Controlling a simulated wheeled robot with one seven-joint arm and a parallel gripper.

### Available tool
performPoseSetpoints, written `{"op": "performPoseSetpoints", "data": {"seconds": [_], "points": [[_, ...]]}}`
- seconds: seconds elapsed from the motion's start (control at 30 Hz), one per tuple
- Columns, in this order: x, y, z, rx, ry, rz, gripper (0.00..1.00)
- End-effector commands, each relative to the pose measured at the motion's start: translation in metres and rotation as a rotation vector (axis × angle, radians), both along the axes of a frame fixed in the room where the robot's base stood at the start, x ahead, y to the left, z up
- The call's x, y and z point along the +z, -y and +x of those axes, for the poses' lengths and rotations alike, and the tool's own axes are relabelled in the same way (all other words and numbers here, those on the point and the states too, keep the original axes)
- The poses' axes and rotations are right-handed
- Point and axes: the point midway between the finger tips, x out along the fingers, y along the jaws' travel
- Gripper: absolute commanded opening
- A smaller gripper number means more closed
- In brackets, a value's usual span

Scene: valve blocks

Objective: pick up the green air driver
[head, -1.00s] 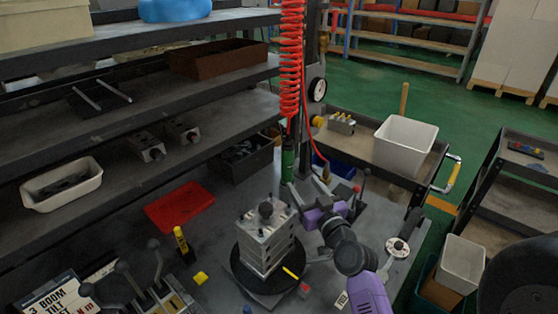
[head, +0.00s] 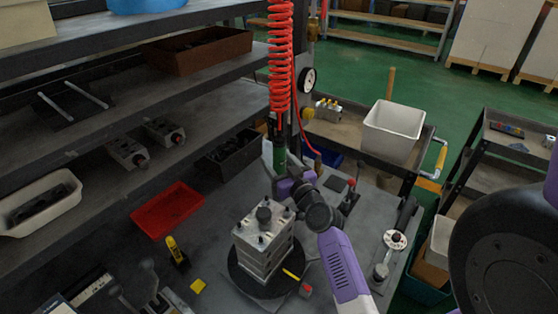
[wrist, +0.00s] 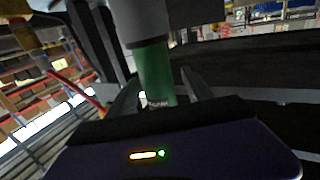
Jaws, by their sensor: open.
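The green air driver (head: 280,154) hangs upright at the lower end of a red coiled hose (head: 280,60), behind the stacked valve block. My gripper (head: 277,160) is at the driver in the head view, its purple body just below and to the right. In the wrist view the green driver (wrist: 157,75) stands between my open gripper's fingers (wrist: 160,95), with a grey part above it. I cannot tell whether either finger touches it. The driver's lower end is partly hidden by my gripper's body in the wrist view.
The metal valve block (head: 264,240) stands on a dark round turntable (head: 240,278) close in front of my gripper. A red tray (head: 167,210) lies on the bench to the left, below dark shelves. A cart with a white bin (head: 393,132) stands behind right.

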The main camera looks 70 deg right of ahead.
Motion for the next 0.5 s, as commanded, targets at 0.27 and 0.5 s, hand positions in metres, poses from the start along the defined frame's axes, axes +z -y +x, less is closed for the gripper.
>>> {"op": "performPoseSetpoints", "data": {"seconds": [0.27, 0.5], "points": [[0.0, 0.016, 0.018, 0.0, -0.001, 0.001, 0.6], [0.0, 0.016, 0.018, 0.0, 0.0, 0.0, 0.5]]}}
